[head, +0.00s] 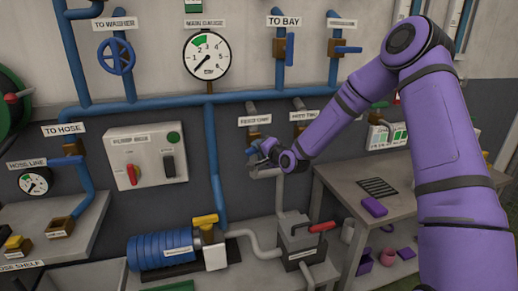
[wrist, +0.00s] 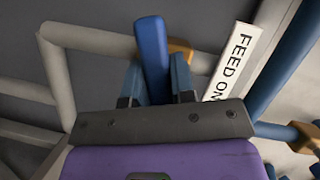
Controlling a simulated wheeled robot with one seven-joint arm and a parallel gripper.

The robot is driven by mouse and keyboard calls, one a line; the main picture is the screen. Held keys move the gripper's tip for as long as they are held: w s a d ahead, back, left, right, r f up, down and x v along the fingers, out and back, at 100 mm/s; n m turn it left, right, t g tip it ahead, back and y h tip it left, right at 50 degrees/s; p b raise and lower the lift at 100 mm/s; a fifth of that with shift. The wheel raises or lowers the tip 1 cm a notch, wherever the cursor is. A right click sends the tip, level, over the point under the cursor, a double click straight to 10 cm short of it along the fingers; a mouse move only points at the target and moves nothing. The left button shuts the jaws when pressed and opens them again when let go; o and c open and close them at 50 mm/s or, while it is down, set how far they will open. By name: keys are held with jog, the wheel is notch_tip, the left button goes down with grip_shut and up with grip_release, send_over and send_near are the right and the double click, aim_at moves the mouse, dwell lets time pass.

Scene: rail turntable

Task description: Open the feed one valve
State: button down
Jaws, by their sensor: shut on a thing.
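The feed one valve is on a grey pipe under its white label (head: 254,120); the label also shows in the wrist view (wrist: 232,62). Its blue lever (wrist: 152,50) lies across the grey pipe (wrist: 100,42) in the wrist view, with part of the orange-brown valve body (wrist: 181,47) behind it. My gripper (head: 262,148) is at the valve, shut on the blue lever, with one finger on each side of it in the wrist view. In the head view my gripper and wrist hide most of the valve.
The feed two label (head: 304,116) is just right, partly behind my arm. A pump box (head: 147,158) with a red knob is on the wall to the left. Below stand a blue motor (head: 160,249) and a grey box with a red lever (head: 318,227). A bench (head: 345,185) is at right.

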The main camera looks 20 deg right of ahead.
jog(key=n+g+h, duration=0.1)
jog(key=n+h, duration=0.1)
jog(key=n, duration=0.2)
jog(key=shift+a+n, duration=0.1)
jog(key=shift+n, duration=0.3)
jog(key=n+h, duration=0.2)
jog(key=n, duration=0.1)
jog(key=shift+g+h, duration=0.3)
jog(key=shift+g, duration=0.1)
jog(key=shift+n, duration=0.3)
jog(key=c, duration=1)
grip_release()
jog(key=shift+o, duration=0.2)
jog(key=v, duration=1)
jog(key=shift+s, duration=0.35)
jog(key=shift+r, duration=0.15)
